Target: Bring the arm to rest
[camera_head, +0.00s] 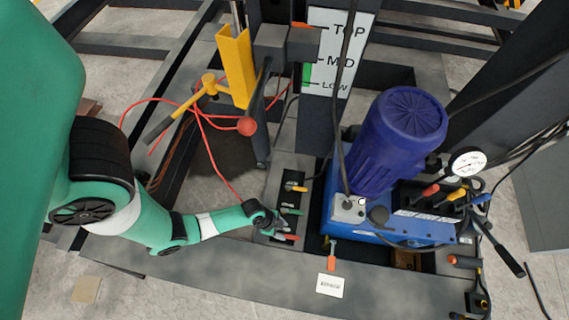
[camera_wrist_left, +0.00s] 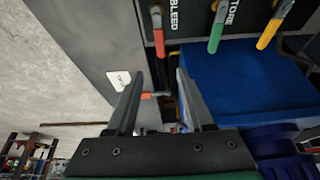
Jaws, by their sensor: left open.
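My left arm (camera_head: 150,220) comes in from the left in the head view and reaches low over the dark frame. My left gripper (camera_head: 279,225) is beside the small black lever panel (camera_head: 293,175), close to its green lever (camera_head: 291,211) and red lever (camera_head: 287,237). In the left wrist view the gripper (camera_wrist_left: 160,82) has its two dark fingers apart with nothing held between them. The red lever (camera_wrist_left: 158,42) under the word BLEED and the green lever (camera_wrist_left: 216,35) under STORE lie beyond the fingertips. I cannot tell whether a finger touches a lever. My right gripper is in neither view.
A blue pump unit with a purple motor (camera_head: 400,135) and a gauge (camera_head: 467,164) stands right of the gripper. An orange-handled valve (camera_head: 331,262) sits near a white tag. Red hoses (camera_head: 205,130) and a yellow bracket (camera_head: 236,65) are behind the forearm.

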